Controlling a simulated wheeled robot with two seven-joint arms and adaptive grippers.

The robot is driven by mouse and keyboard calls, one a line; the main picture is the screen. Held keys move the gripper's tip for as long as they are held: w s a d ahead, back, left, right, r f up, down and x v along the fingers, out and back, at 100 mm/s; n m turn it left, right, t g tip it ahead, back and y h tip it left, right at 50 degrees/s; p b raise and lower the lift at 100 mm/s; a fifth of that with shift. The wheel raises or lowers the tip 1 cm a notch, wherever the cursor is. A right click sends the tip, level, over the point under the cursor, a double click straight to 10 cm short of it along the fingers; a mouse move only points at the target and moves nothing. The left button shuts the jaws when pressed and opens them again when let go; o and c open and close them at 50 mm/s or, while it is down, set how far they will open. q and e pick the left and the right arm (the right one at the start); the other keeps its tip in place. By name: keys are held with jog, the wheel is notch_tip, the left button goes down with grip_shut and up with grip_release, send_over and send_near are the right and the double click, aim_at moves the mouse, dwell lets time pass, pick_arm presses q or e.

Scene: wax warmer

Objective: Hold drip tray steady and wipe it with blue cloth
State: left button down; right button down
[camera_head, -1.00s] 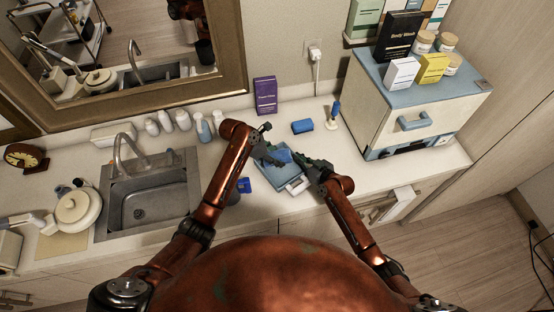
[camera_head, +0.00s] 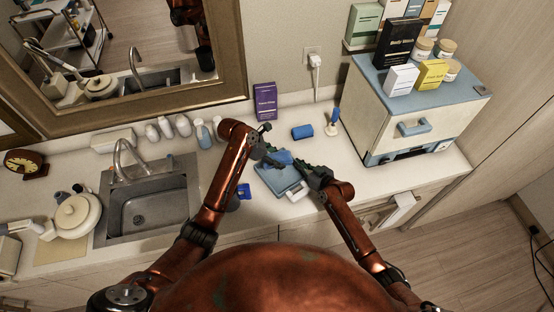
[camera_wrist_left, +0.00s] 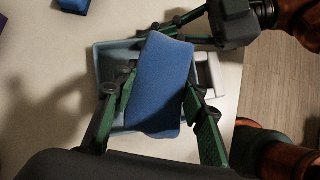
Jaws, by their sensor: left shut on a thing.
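The drip tray (camera_head: 285,182) is a shallow light-blue tray on the white counter, with a white handle-like part at its near right. It also shows in the left wrist view (camera_wrist_left: 105,62). My left gripper (camera_head: 281,157) is over the tray and shut on the blue cloth (camera_wrist_left: 160,83). The cloth hangs between its fingers and covers much of the tray's inside. My right gripper (camera_head: 304,164) is at the tray's right far edge, with its fingertips at the rim. Whether they close on the rim is unclear.
A blue block (camera_head: 302,132), a blue-handled tool (camera_head: 333,121) and a purple box (camera_head: 265,101) stand behind the tray. The sink (camera_head: 145,203) is to the left. A wax warmer-like cabinet (camera_head: 413,115) stands at the right.

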jog(key=c, duration=2.1)
grip_release()
jog(key=v, duration=1.2)
